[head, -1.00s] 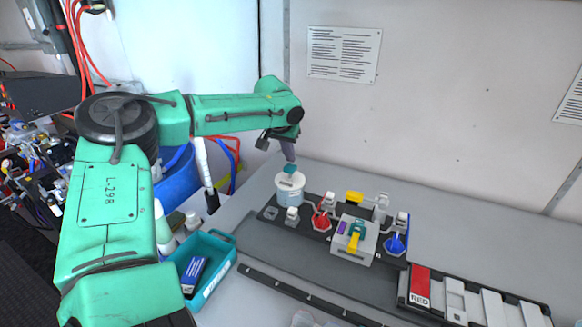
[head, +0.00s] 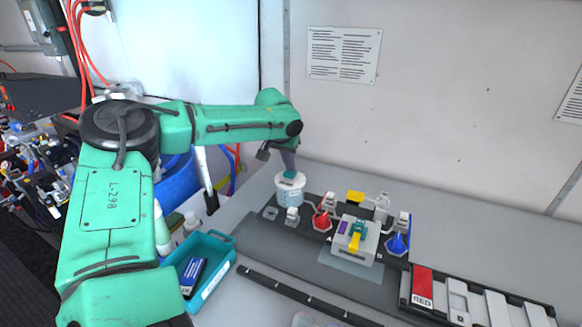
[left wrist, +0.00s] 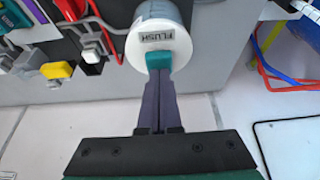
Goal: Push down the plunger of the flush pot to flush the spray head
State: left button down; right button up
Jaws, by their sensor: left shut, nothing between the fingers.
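The flush pot (head: 290,193) is a white tub with a pale blue band, standing at the back left of the dark panel. Its teal plunger (head: 290,176) sits on top. My left gripper (head: 290,168) is shut and empty, pointing down, with its fingertips at the top of the plunger. In the left wrist view the pot (left wrist: 158,15) shows a "FLUSH" label, and the teal plunger (left wrist: 159,58) is right at the closed fingertips (left wrist: 160,75); they appear to touch. My right gripper is not in view. I cannot pick out the spray head for sure.
The panel carries a red funnel-like part (head: 321,221), a blue one (head: 396,243) and a grey block with a yellow lever (head: 355,239). A teal bin (head: 208,262) stands at the front left. A rack with a red block (head: 422,286) lies at the right. The wall is close behind.

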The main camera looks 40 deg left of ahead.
pick_arm(q)
notch_tip(320, 180, up, 3)
jog(key=p, duration=0.3)
jog(key=shift+f, duration=0.15)
notch_tip(320, 180, up, 5)
jog(key=shift+r, duration=0.15)
dwell(1.5)
